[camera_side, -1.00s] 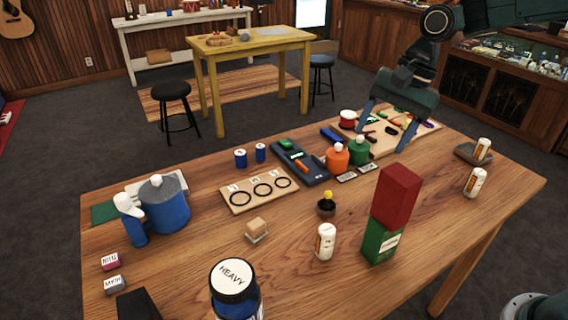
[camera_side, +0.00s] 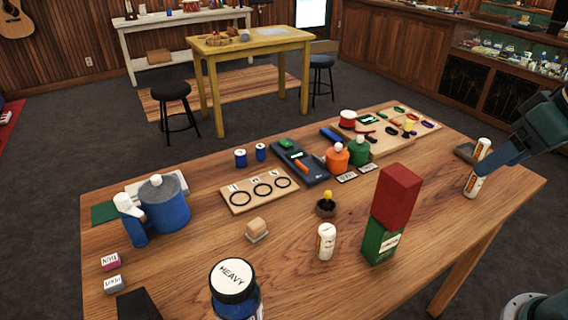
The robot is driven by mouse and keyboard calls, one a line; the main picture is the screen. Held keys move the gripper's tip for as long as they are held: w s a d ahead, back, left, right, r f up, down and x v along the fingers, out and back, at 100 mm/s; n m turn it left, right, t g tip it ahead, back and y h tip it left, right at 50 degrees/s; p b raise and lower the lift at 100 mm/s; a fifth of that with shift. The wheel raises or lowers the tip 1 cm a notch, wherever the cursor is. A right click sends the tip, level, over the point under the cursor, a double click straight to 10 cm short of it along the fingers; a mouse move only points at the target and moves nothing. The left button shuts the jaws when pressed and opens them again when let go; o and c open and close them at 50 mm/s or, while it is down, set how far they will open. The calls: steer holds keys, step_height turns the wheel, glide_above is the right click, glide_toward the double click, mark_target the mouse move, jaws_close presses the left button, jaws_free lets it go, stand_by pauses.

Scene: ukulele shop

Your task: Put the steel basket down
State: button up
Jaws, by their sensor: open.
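I cannot make out a steel basket in this view. My gripper (camera_side: 489,164) is at the right end of the wooden table (camera_side: 330,285), by two white labelled bottles. Its visible finger reaches left between the upper bottle (camera_side: 482,147) and the lower bottle (camera_side: 474,184). The other finger is hard to make out. My gripper is open, and I see nothing held in it. A small dark tray (camera_side: 465,152) lies beside the upper bottle, partly hidden.
A red block (camera_side: 397,195) stands on a green box (camera_side: 380,243). Orange (camera_side: 337,156) and green (camera_side: 358,152) jars stand near a pale board (camera_side: 425,125) with small coloured pieces. A blue jug (camera_side: 168,212) is at left.

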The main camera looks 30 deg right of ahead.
steer(key=shift+s+d+f+n, duration=0.15)
steer(key=shift+s+n, duration=0.1)
steer(key=shift+s, duration=0.25)
steer(key=shift+s+d+f+n, duration=0.2)
steer(key=shift+s, duration=0.25)
steer(key=shift+s+d+f+n, duration=0.15)
steer(key=shift+s+n, duration=0.1)
steer(key=shift+s, duration=0.25)
stand_by(0.3)
